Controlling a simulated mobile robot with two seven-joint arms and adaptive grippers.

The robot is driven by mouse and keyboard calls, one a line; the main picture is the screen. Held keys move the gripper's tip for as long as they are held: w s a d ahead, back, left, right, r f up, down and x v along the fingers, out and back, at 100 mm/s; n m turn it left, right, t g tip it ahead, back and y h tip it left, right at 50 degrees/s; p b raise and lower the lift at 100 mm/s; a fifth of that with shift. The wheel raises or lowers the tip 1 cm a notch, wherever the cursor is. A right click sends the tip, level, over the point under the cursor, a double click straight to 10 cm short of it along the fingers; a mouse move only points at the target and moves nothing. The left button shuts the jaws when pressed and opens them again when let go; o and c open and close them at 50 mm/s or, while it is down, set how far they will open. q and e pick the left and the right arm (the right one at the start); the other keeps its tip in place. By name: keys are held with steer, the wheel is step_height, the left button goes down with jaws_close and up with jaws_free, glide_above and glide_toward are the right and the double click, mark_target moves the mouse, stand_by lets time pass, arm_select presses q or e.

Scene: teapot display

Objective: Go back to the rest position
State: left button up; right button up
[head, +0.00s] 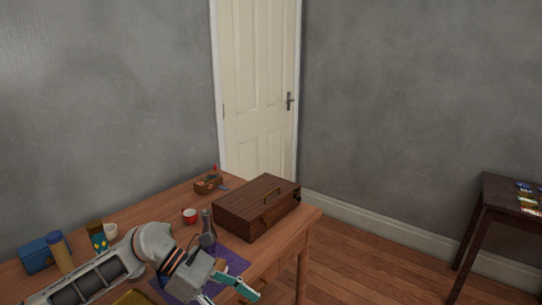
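My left arm comes in from the lower left over the wooden table (283,243). My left gripper (232,296) is at the bottom of the view, by the table's front edge. Its two pale teal fingers are spread apart, and I see nothing held between them. The lower fingertip is cut off by the picture edge. My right gripper is not in view. A purple mat (236,262) lies under and behind the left gripper, partly hidden by it. A dark, slim bottle-like object (207,228) stands upright just behind the gripper.
A brown wooden case (243,213) stands at the table's right end. A red cup (190,215) and a small wooden box (208,185) are farther back. A blue box (36,256), a tan cylinder (60,252) and a patterned canister (97,237) stand left. A dark side table (492,210) is far right.

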arm_select(q)
steer(key=s+d+r+n+t+h, duration=0.3)
steer(key=d+r+n+t+h, duration=0.1)
steer(key=d+n+h, duration=0.5)
steer(key=a+f+n+t+y+p, duration=0.1)
steer(key=a+f+n+t+y, duration=0.6)
steer(key=n, duration=0.9)
steer(key=a+f+n+t+y+p, duration=0.1)
steer(key=a+f+n+t+y, duration=0.65)
steer(key=n, duration=0.85)
steer(key=s+a+f+n+g+y, duration=0.1)
steer(key=s+a+f+n+g, duration=0.1)
steer(key=s+a+f+n, duration=0.2)
steer(key=s+a+f+n+g+y, duration=0.2)
steer(key=s+a+f+n+g, duration=0.1)
steer(key=s+f, duration=0.7)
steer(key=shift+a+n, duration=0.85)
steer(key=shift+n, duration=0.25)
